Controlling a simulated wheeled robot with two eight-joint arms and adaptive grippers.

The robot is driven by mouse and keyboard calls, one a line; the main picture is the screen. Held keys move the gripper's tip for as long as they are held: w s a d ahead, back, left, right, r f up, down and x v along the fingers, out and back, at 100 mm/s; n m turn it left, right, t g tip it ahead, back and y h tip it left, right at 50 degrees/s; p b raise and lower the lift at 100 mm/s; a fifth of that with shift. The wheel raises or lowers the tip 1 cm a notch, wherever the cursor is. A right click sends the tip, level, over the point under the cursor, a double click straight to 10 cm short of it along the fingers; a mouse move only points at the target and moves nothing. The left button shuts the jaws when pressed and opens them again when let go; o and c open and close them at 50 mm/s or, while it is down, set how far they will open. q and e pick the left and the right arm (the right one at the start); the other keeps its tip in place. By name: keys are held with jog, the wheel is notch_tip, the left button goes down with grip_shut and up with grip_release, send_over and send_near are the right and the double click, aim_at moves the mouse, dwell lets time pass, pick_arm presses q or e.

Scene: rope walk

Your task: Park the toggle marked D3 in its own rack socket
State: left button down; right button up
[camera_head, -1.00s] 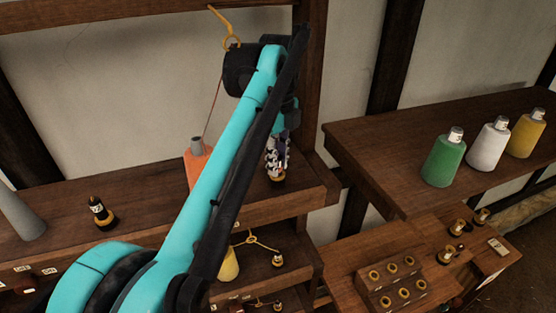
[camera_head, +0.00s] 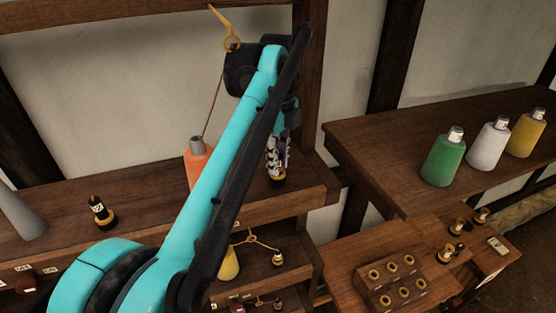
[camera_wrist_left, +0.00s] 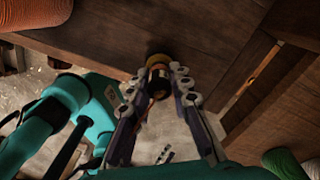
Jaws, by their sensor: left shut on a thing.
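My left gripper (camera_head: 276,152) reaches down over the right end of the long bench and is shut on a dark toggle with a brass base (camera_head: 277,181). In the left wrist view the fingers (camera_wrist_left: 160,92) close on both sides of this toggle (camera_wrist_left: 158,64), near the bench's edge. I cannot tell whether its base still touches the wood. Its mark is not readable, so I cannot tell if it is D3. A rack block with several brass-ringed sockets (camera_head: 373,300) stands at the lower right; its socket marks cannot be read. My right gripper is not in view.
Another dark toggle (camera_head: 102,213) stands on the bench at left. Green (camera_head: 442,162), white (camera_head: 488,150) and yellow (camera_head: 525,137) spools stand on the right table. Brass-ringed pieces (camera_head: 445,253) stand right of the rack.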

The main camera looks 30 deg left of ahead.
pick_arm(q)
jog(key=shift+f+b, duration=0.4)
jog(key=shift+f, duration=0.2)
jog(key=c, duration=1.7)
grip_release()
notch_tip(320, 180, up, 6)
jog(key=p, duration=0.5)
jog(key=shift+r, duration=0.1)
notch_tip(320, 180, up, 2)
jog(key=shift+r, duration=1.45)
